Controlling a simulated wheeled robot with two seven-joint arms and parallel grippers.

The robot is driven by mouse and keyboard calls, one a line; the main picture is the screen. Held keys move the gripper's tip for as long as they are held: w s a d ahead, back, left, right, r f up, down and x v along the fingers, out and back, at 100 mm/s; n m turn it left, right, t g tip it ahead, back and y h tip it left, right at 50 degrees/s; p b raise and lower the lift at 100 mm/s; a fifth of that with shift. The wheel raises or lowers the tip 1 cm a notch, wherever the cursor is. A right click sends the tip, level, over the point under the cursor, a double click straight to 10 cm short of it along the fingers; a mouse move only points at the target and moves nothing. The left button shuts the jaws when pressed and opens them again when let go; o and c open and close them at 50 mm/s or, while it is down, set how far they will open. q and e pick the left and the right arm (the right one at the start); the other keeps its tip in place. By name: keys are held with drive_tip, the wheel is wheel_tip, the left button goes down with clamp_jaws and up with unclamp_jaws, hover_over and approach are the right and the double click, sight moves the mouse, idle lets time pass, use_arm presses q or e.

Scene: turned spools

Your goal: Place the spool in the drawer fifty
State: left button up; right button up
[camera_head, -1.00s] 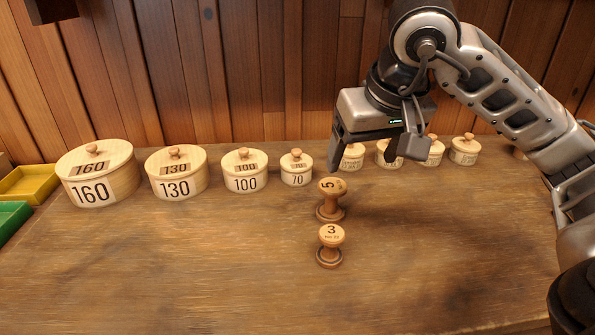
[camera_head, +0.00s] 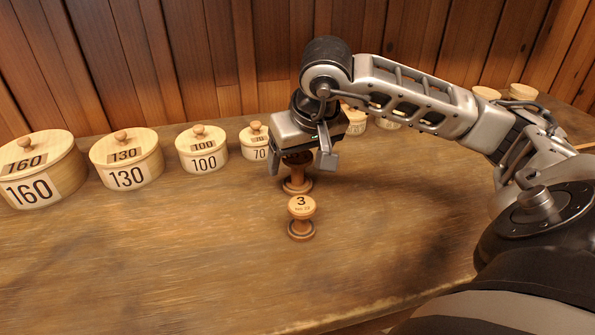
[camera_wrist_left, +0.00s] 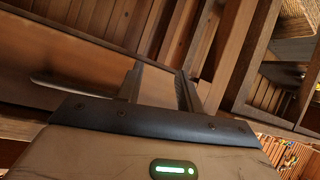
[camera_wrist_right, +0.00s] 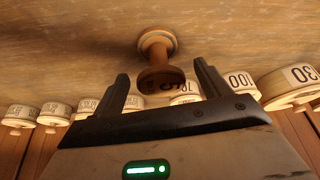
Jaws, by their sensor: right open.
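A turned wooden spool (camera_head: 297,185) stands upright on the table, partly hidden by my right gripper (camera_head: 300,167). It also shows in the right wrist view (camera_wrist_right: 156,50), ahead of the gap between the fingers. A second spool, marked 3 (camera_head: 301,216), stands upright nearer me. My left gripper (camera_wrist_left: 160,82) shows only in its wrist view, with its fingers apart and nothing between them. I see no drawer marked fifty.
Round lidded wooden boxes marked 160 (camera_head: 42,172), 130 (camera_head: 126,163), 100 (camera_head: 203,154) and 70 (camera_head: 254,145) line the back. More boxes continue to the right, partly behind my arm. The front of the table (camera_head: 180,250) is clear.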

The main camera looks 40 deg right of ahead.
sight(296, 169)
drive_tip(key=x, duration=0.4)
drive_tip(key=shift+s, duration=0.1)
drive_tip(key=c, duration=1.2)
drive_tip(key=shift+o, duration=0.2)
drive_tip(key=shift+r, duration=0.2)
